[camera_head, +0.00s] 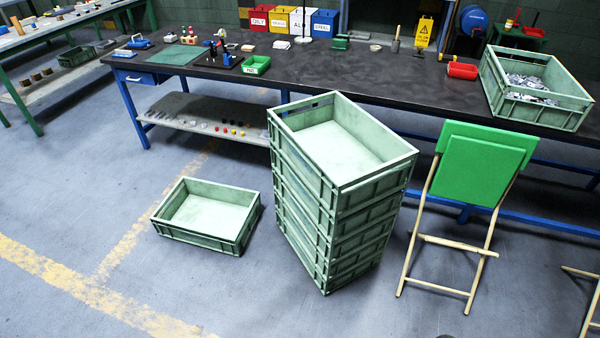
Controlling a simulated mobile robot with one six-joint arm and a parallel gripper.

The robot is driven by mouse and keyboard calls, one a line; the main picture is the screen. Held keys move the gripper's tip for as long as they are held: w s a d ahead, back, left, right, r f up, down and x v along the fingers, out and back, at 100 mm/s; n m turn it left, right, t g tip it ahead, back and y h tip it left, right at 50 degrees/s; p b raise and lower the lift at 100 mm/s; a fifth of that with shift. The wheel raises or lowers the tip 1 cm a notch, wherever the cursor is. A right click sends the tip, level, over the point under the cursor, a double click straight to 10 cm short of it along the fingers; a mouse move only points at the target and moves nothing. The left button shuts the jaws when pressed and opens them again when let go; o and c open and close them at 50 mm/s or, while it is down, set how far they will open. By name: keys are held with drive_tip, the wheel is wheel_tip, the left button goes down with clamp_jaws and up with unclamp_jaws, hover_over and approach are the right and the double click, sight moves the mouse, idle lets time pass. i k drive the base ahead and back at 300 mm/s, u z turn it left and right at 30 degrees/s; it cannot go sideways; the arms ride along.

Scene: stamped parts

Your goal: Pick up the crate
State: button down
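Several green crates are in view, and I cannot tell which one the task means. One crate (585,98) stands on the right end of the dark workbench and holds grey metal parts. A tall stack of empty crates (350,228) stands on the floor in front of the bench, its top crate (392,170) open and empty. A single empty crate (200,240) sits on the floor left of the stack. My gripper is not in view.
The floor (60,190) at left is clear, with yellow lines.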

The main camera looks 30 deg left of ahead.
sight(218, 216)
drive_tip(key=z, duration=1.2)
drive_tip(key=k, duration=0.15)
drive_tip(key=u, duration=3.1)
drive_tip(key=i, duration=0.6)
drive_tip(key=u, duration=0.2)
drive_tip(key=k, duration=0.6)
drive_tip(key=z, duration=0.05)
